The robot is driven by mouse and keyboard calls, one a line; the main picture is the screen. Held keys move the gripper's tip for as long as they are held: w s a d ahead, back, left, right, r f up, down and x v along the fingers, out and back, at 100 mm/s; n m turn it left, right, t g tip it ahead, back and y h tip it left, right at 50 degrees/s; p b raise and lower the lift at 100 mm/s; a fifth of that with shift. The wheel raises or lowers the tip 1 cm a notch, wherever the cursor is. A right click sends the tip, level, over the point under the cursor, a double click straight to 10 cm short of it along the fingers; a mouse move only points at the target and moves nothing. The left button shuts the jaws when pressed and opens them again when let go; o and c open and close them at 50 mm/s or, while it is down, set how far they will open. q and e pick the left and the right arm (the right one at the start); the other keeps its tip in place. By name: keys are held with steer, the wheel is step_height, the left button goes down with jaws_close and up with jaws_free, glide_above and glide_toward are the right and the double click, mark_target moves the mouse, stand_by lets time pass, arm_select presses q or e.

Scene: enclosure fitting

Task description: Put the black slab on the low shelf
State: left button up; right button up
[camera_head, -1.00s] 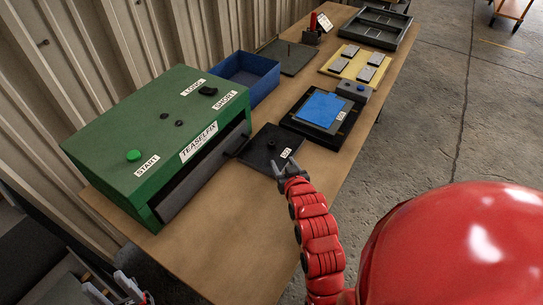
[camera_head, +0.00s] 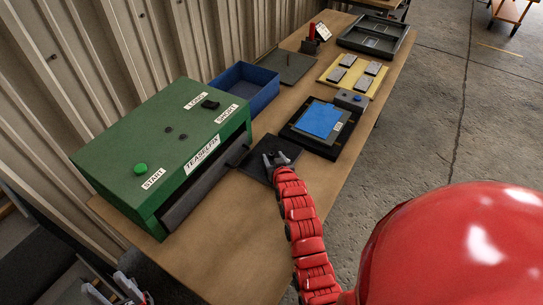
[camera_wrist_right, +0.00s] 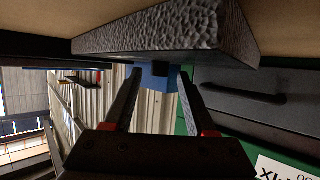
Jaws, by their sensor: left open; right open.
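The black slab (camera_head: 258,168) lies flat on the wooden table, in front of the green box. Its dark, rough edge (camera_wrist_right: 170,28) fills the top of the right wrist view, which appears upside down, with a small black knob (camera_wrist_right: 160,70) between the fingers. My right gripper (camera_head: 278,158) is over the slab's far right part and hides its knob and label in the head view. Its fingers (camera_wrist_right: 160,82) are apart and hold nothing; contact with the knob cannot be told. My left gripper (camera_head: 128,290) is open and empty at the bottom left. I cannot identify a low shelf.
The green box (camera_head: 165,145) with buttons stands left of the slab. A blue bin (camera_head: 245,85), a black frame with a blue plate (camera_head: 320,119), a yellow board (camera_head: 352,74) and a dark tray (camera_head: 375,38) lie farther back. Bare table lies nearer me.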

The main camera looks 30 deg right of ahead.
steer(key=shift+w+d+f, duration=0.1)
steer(key=shift+w+f, duration=0.1)
steer(key=shift+w, duration=0.1)
jaws_close()
